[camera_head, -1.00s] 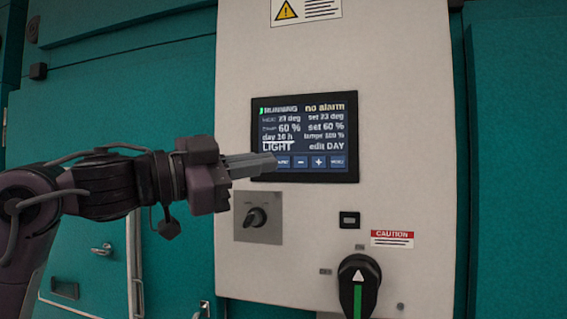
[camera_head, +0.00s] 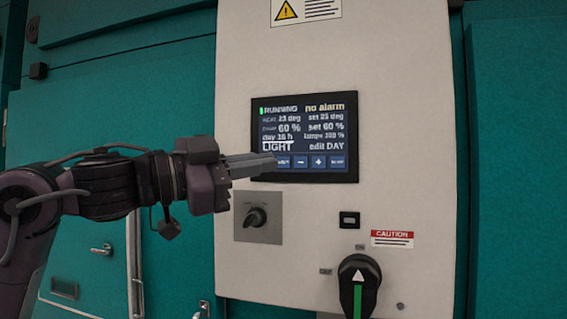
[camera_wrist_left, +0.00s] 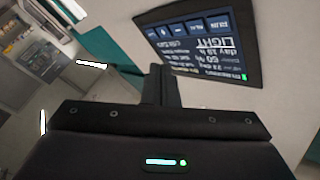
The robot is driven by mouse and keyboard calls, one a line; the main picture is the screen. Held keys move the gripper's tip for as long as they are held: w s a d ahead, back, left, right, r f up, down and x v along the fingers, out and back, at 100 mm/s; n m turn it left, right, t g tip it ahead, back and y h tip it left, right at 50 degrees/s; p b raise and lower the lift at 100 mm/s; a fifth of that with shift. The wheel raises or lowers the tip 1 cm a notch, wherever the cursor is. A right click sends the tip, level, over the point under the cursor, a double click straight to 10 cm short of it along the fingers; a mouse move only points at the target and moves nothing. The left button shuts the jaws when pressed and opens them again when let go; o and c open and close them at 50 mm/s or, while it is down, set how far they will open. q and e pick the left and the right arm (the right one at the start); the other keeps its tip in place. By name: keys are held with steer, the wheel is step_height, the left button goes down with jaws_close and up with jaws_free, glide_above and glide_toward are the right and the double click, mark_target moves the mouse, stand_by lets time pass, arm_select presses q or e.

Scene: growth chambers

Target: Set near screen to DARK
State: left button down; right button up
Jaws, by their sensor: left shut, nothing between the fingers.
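The near screen (camera_head: 304,135) is a dark panel on a pale cabinet front. It reads RUNNING, no alarm, LIGHT and edit DAY, with a row of blue buttons (camera_head: 318,162) along its bottom, among them minus and plus. My left gripper (camera_head: 274,162) is shut and empty. Its tips overlap the screen's lower left corner, in front of the leftmost button; I cannot tell if they touch. In the left wrist view the screen (camera_wrist_left: 200,45) appears turned over, with the shut fingers (camera_wrist_left: 160,72) by its edge. My right gripper is not in view.
Below the screen are a small black knob on a grey plate (camera_head: 258,218), a small black switch (camera_head: 349,220) and a large rotary handle (camera_head: 358,285). A caution label (camera_head: 392,239) is beside them. Teal walls (camera_head: 515,160) flank the cabinet.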

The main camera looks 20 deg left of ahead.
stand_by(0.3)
arm_select(q)
steer(key=s+m+t+p, duration=0.1)
steer(key=m, duration=0.3)
steer(key=s+m+t, duration=0.1)
steer(key=m, duration=0.3)
steer(key=s+m+t+h+p, duration=0.1)
steer(key=s+m, duration=0.1)
steer(key=m, duration=0.3)
steer(key=shift+f+t+p, duration=0.1)
steer(key=shift+t+p, duration=0.2)
steer(key=shift+p, duration=0.05)
steer(key=shift+w, duration=0.15)
steer(key=p, duration=0.3)
glide_toward(284, 162)
steer(key=w+d+r, duration=0.2)
steer(key=d+r, duration=0.1)
steer(key=d, duration=0.1)
steer(key=shift+w+d+r, duration=0.25)
steer(key=shift+d, duration=0.15)
steer(key=shift+w, duration=0.15)
stand_by(0.8)
steer(key=shift+w, duration=0.25)
